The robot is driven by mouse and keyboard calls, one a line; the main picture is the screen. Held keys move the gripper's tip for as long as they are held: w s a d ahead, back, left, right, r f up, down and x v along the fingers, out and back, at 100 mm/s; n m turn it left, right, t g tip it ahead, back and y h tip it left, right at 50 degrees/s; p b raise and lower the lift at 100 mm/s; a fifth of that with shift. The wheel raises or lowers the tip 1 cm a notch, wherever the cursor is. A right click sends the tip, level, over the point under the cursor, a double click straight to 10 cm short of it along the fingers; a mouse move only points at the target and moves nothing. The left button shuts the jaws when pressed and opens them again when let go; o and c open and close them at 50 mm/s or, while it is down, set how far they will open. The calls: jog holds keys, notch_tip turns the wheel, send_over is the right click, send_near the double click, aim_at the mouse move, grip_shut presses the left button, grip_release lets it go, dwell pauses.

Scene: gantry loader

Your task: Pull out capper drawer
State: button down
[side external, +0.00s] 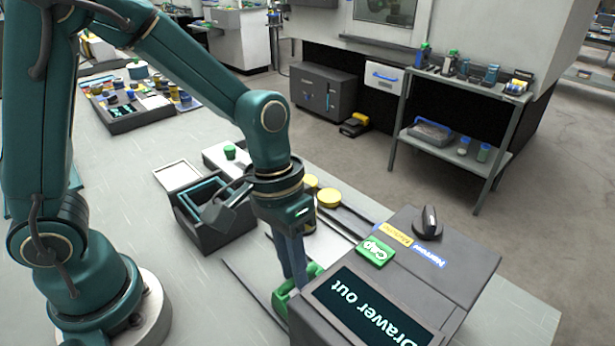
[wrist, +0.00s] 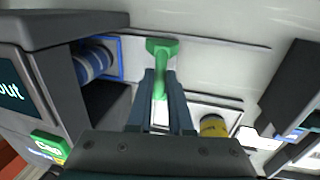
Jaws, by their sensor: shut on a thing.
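The capper (side external: 450,255) is a dark grey box at the right front in the side view. Its screen (side external: 370,305) reads "Drawer out", and a green "Cap" button (side external: 376,251) sits on top. My gripper (side external: 297,280) points down beside the capper and is shut on the green drawer handle (wrist: 162,50). In the wrist view my fingers (wrist: 160,80) close around the handle's stem. A blue-framed holder (wrist: 121,58) with a blue-and-white striped round item (wrist: 94,63) shows at the capper's opening, left of the handle. The drawer's full extent is partly hidden by my gripper.
A dark open bin (side external: 215,235) stands left of my gripper. Yellow-lidded jars (side external: 328,198) stand behind it near dark rails. A knob (side external: 429,222) rises from the capper's top. The bench surface (side external: 190,300) at the front left is clear.

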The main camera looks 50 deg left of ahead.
jog(key=a, duration=1.3)
jog(key=shift+w, duration=0.15)
jog(key=c, duration=0.8)
grip_release()
jog(key=shift+c, duration=0.2)
jog(key=shift+d, duration=0.1)
jog(key=r, duration=0.2)
jog(key=a+r, duration=0.1)
jog(key=r, duration=0.2)
